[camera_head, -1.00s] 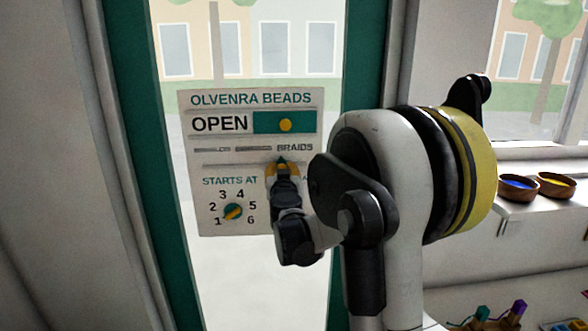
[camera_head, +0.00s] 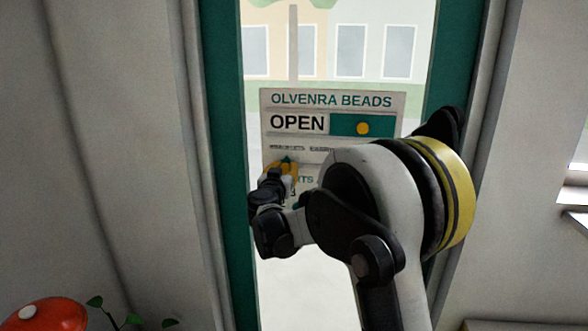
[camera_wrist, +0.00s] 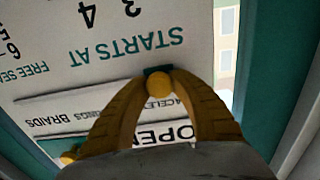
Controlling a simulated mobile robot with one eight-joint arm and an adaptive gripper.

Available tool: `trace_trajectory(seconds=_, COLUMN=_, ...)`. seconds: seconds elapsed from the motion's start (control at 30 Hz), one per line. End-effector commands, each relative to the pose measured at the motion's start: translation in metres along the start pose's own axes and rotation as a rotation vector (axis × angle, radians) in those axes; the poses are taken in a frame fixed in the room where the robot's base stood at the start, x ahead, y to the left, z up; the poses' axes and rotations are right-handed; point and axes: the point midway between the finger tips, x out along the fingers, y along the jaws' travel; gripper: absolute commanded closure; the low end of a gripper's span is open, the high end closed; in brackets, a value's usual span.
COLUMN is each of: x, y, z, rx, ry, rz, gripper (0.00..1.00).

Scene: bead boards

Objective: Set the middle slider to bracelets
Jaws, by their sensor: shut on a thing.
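My gripper (camera_head: 285,166) is at the board's left side in the head view, under the leftmost word of the middle row. In the wrist view, which shows the board upside down, its yellow fingers (camera_wrist: 158,92) are shut on the middle slider's yellow knob (camera_wrist: 158,81).
My arm covers the board's lower right, including most of the dial area. A teal door frame (camera_head: 225,150) stands close to the left. A red-orange object (camera_head: 45,314) is at lower left.

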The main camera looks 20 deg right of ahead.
Motion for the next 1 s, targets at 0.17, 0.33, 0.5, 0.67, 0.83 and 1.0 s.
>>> trace_trajectory(seconds=0.17, x=-0.001, y=-0.004, z=0.0, rx=0.002, ry=-0.001, rz=-0.006, gripper=1.0)
trace_trajectory(seconds=0.33, x=-0.001, y=-0.004, z=0.0, rx=0.002, ry=-0.001, rz=-0.007, gripper=0.69)
trace_trajectory(seconds=0.5, x=-0.001, y=-0.003, z=0.0, rx=0.001, ry=0.0, rz=-0.005, gripper=0.49)
trace_trajectory(seconds=0.67, x=0.0, y=-0.003, z=0.0, rx=0.001, ry=0.0, rz=-0.004, gripper=0.49)
trace_trajectory(seconds=0.83, x=-0.012, y=-0.003, z=0.0, rx=0.001, ry=0.0, rz=-0.005, gripper=0.49)
trace_trajectory(seconds=1.0, x=-0.047, y=-0.003, z=0.0, rx=0.001, ry=0.0, rz=-0.007, gripper=0.49)
